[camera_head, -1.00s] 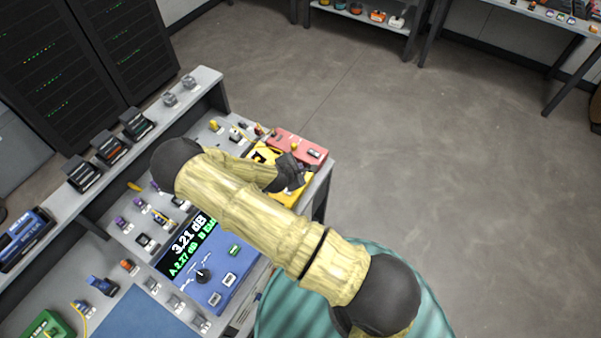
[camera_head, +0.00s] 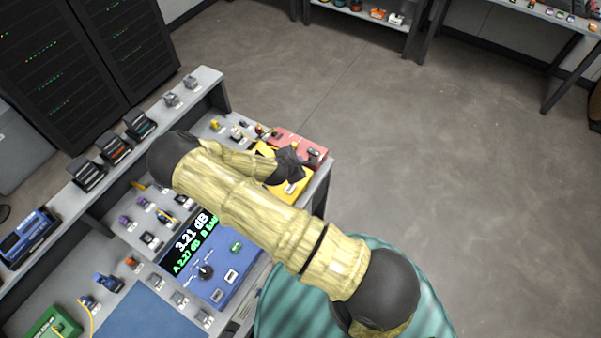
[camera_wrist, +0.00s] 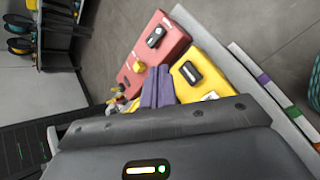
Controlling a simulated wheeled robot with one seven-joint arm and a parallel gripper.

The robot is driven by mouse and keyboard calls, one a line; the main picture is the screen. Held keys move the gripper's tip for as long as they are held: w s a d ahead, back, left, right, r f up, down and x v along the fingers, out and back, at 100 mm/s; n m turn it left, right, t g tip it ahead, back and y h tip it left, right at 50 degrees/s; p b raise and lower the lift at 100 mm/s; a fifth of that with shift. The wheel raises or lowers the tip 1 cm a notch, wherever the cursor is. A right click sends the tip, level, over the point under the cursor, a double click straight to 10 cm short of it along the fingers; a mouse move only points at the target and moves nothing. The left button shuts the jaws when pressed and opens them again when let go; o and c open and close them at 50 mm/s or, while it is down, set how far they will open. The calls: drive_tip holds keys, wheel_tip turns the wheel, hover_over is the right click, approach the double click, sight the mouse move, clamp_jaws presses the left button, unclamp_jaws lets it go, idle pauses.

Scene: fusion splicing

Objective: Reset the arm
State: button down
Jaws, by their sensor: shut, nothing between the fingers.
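My gripper (camera_head: 291,166) hangs at the end of my folded, bamboo-patterned arm, above the right end of the workbench. In the wrist view its two purple fingers (camera_wrist: 157,88) lie side by side, shut and empty. Beyond the fingertips in that view are a red box (camera_wrist: 150,55) and, to its right, a yellow box (camera_wrist: 199,78). In the head view the red box (camera_head: 297,143) is just behind the gripper, and the yellow box (camera_head: 290,193) is partly hidden under it. I cannot tell whether the gripper touches either.
A blue meter (camera_head: 222,270) reading 3.21 dB sits on the bench left of my arm. Small connectors and a blue mat (camera_head: 140,315) lie further left. A shelf (camera_head: 205,82) runs along the back. Open floor (camera_head: 420,150) lies to the right.

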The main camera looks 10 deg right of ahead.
idle(0.3)
drive_tip(key=shift+s+d+r+m+g+b, duration=0.1)
drive_tip(key=shift+s+r+m+g+b, duration=0.15)
drive_tip(key=shift+m, duration=0.3)
drive_tip(key=shift+s+d+r+m+g+b, duration=0.1)
drive_tip(key=shift+s+m+g, duration=0.25)
drive_tip(key=shift+m, duration=0.2)
drive_tip(key=s+r+m+g+y+b, duration=0.3)
drive_tip(key=s+r+m+y+b, duration=0.2)
drive_tip(key=s+r+m, duration=1.2)
wheel_tip(320, 180, up, 5)
drive_tip(key=shift+s+d+r+y+b, duration=0.1)
drive_tip(key=shift+s+d+y+b, duration=0.25)
drive_tip(key=shift+s, duration=0.3)
drive_tip(key=shift+w+a, duration=0.1)
drive_tip(key=shift+a, duration=0.05)
